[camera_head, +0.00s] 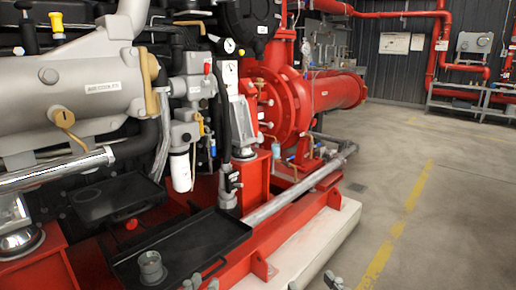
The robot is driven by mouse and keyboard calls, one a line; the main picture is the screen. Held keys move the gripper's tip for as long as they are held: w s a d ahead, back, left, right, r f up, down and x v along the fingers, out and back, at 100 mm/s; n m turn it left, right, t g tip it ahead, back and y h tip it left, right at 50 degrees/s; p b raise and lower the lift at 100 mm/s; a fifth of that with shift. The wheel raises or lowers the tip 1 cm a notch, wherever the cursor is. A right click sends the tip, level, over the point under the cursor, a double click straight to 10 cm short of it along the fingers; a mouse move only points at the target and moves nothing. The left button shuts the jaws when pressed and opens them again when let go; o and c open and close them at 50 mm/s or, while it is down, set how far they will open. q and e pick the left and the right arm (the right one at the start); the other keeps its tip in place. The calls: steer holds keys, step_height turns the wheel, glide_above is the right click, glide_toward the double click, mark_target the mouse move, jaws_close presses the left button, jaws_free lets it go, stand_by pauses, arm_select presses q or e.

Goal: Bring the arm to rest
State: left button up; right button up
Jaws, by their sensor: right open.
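Only small grey tips of my grippers show at the bottom edge; the arms behind them are out of frame. My right gripper (316,285) is further right, over the floor beside the pale plinth. Its two tips are apart with nothing visible between them.
A red pump base (300,205) with a black drip tray (195,243) fills the left and middle. A grey engine cylinder (70,95) stands at the left. A red pipe (335,90) runs behind. The concrete floor (450,220) with a yellow line is clear at the right.

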arm_select(q)
steer(key=s+a+f+g+y+p, duration=0.1)
steer(key=a+f+g+y+p, duration=0.4)
steer(key=f, duration=0.8)
arm_select(e)
steer(key=s+d+f+g+h, duration=0.1)
steer(key=d+f+g+h, duration=0.35)
steer(key=f, duration=0.85)
arm_select(q)
steer(key=s+a+f+n+g+y+p, duration=0.1)
steer(key=s+a+f+n+g+p, duration=0.1)
steer(key=s+a+f+g, duration=0.6)
steer(key=s+a+f+p, duration=0.1)
steer(key=s+a+f, duration=0.3)
steer(key=shift+f+g, duration=0.15)
steer(key=shift+g, duration=0.15)
arm_select(e)
steer(key=s+d+f+m+g+h, duration=0.2)
steer(key=s+d+f+g, duration=0.7)
steer(key=s+d+f, duration=0.3)
steer(key=shift+d+f, duration=0.15)
steer(key=shift+d, duration=0.2)
